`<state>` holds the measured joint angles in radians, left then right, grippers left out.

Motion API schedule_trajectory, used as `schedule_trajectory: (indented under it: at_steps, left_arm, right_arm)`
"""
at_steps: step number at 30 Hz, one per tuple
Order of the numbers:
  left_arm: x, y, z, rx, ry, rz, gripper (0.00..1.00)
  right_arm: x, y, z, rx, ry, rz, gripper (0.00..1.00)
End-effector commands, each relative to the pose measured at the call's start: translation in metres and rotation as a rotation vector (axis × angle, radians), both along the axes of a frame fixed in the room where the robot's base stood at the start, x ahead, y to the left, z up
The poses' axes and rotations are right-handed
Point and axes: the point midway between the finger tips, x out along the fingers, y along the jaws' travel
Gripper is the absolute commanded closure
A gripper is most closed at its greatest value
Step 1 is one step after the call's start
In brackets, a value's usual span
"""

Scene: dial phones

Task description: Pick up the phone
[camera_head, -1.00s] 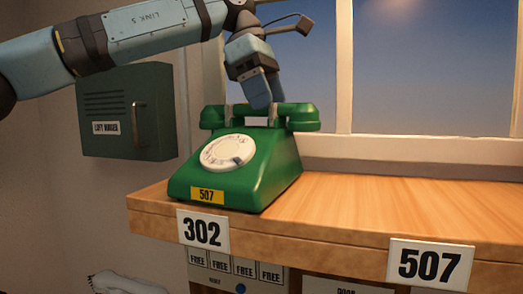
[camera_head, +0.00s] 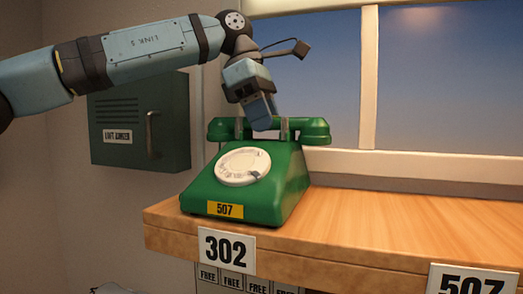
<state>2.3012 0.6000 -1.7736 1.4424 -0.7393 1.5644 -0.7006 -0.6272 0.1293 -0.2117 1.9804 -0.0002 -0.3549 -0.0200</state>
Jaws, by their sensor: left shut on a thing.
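My left gripper (camera_head: 264,125) points down from above and is shut on the middle of the handset. The fingers hide part of the handset's middle and the cradle behind it. My right gripper is not in view.
The wooden shelf (camera_head: 400,228) is bare to the right of the phone. Plates reading 302 (camera_head: 227,251) and 507 (camera_head: 472,281) are on its front edge. A dark green wall box (camera_head: 138,125) hangs at the left. A window (camera_head: 430,80) is behind.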

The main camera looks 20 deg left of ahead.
Motion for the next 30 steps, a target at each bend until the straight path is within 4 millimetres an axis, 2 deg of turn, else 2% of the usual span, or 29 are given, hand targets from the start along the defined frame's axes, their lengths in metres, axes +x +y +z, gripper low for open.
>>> schedule_trajectory:
  at_steps: [8, 19, 30]
  left_arm:
    - [0.000, -0.001, 0.010, -0.002, -0.002, 0.000, 1.00]
    - [0.000, -0.001, 0.036, -0.003, 0.000, -0.001, 1.00]
    - [-0.040, 0.001, 0.033, -0.003, -0.002, -0.003, 1.00]
  right_arm:
    - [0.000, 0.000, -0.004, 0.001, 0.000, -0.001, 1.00]
    - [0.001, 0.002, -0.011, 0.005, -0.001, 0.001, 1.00]
    - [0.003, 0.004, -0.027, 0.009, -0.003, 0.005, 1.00]
